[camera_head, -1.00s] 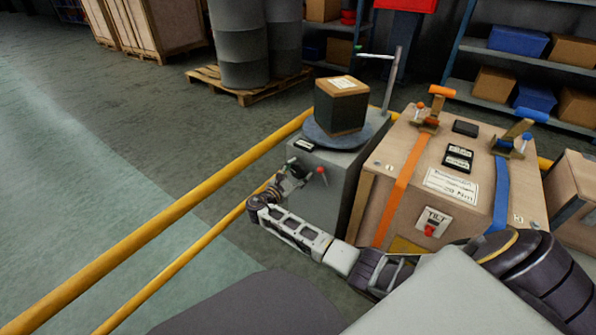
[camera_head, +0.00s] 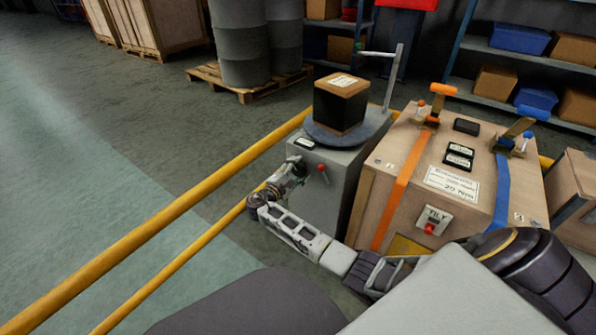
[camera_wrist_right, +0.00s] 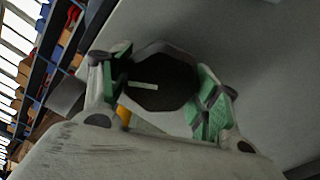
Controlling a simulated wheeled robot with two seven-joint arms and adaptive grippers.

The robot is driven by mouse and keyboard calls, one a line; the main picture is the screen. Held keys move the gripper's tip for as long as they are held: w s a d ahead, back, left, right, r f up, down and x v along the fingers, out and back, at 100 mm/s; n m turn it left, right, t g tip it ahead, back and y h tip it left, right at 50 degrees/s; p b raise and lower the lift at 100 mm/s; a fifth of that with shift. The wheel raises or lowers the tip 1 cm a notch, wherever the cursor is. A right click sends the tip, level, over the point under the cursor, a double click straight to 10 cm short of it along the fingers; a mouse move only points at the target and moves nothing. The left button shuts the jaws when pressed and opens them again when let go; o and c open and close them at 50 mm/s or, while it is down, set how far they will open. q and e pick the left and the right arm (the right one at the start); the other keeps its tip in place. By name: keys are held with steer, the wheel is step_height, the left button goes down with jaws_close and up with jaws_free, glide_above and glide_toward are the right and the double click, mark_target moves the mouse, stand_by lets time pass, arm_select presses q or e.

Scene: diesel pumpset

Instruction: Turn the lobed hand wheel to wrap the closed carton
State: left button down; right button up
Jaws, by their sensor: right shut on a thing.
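A closed carton (camera_head: 341,104) with a white label on top and dark wrap around its sides stands on the round grey turntable (camera_head: 322,136) of a grey machine (camera_head: 335,180). My right gripper (camera_head: 292,168) is at the machine's front left side. In the right wrist view its green-padded fingers (camera_wrist_right: 165,95) sit on both sides of a dark, many-sided hand wheel (camera_wrist_right: 165,72) and are shut on it. In the head view the wheel is mostly hidden by the gripper. My left gripper is not in view.
A red-knobbed lever (camera_head: 321,168) is close right of the gripper. A grey post (camera_head: 393,78) with a crossbar rises behind the carton. A wooden crate (camera_head: 452,178) with orange and blue straps stands to the right. A yellow rail (camera_head: 180,208) runs along the left.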

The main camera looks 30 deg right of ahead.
steer(key=shift+m, duration=0.3)
steer(key=o, duration=1)
steer(key=shift+v, duration=6.05)
steer(key=shift+o, duration=0.2)
